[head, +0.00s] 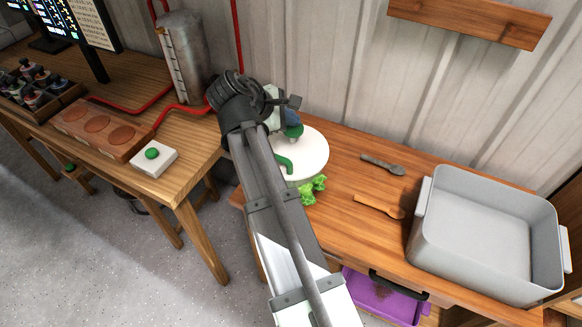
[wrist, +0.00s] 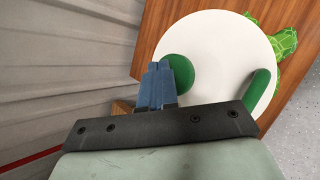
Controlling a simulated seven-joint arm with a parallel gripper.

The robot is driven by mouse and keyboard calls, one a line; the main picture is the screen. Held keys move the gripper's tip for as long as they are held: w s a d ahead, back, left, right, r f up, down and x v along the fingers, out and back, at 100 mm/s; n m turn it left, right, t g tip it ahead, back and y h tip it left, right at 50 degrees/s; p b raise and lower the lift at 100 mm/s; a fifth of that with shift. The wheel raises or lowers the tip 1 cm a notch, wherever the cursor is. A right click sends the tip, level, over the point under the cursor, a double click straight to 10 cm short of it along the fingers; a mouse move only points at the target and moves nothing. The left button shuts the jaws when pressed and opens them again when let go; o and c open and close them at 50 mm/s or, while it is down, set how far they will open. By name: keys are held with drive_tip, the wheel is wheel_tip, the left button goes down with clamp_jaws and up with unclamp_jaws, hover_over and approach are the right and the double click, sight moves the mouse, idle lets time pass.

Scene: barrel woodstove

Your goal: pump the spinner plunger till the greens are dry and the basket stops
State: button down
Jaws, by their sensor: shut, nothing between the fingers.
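The salad spinner's white round lid (head: 312,152) is on the wooden table, with a green plunger knob (head: 294,131) near its middle and a green curved handle (head: 285,164) near its edge. In the wrist view the lid (wrist: 215,60), the knob (wrist: 181,75) and the handle (wrist: 258,92) also show. My gripper (head: 292,117) is shut and empty. Its blue fingertips (wrist: 158,84) are right at the knob's side or over it; I cannot tell whether they touch. Leafy greens (head: 313,190) show at the spinner's front edge. The basket inside is hidden.
A grey basin (head: 487,235) stands at the right of the table. A grey spoon (head: 383,164) and a wooden utensil (head: 379,207) lie between it and the spinner. A metal cylinder (head: 183,55) and a white box with a green button (head: 153,158) are on the left table.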

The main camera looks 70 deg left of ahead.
sight(290, 129)
drive_tip(key=shift+r, duration=3)
idle(0.5)
drive_tip(key=shift+f, duration=3)
